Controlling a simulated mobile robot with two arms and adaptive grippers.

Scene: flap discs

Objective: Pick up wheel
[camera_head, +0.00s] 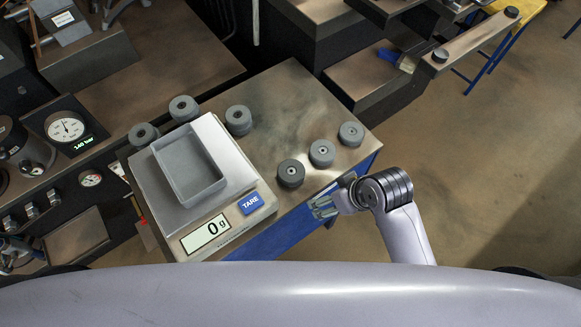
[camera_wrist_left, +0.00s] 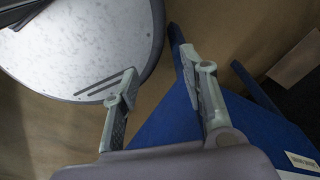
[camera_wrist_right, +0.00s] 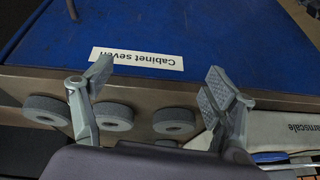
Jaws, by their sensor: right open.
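Several dark grey wheels with centre holes stand on the metal cabinet top in the head view. Three form a row on the right: a near wheel (camera_head: 291,174), a middle wheel (camera_head: 322,153) and a far wheel (camera_head: 351,134). Others stand behind the scale: a left one (camera_head: 143,135), a middle one (camera_head: 183,108) and a right one (camera_head: 238,120). My right gripper (camera_head: 323,206) is open and empty, beside the cabinet edge near the right row. My left gripper (camera_wrist_left: 162,73) is open and empty, away from the wheels.
A scale (camera_head: 235,165) reading 0 g carries an empty grey tray (camera_head: 176,190). The blue cabinet side (camera_wrist_right: 220,50) bears a "Cabinet seven" label (camera_wrist_right: 138,59). A round grey surface (camera_wrist_left: 80,45) is near my left gripper. Gauges (camera_head: 65,127) stand left; open floor lies right.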

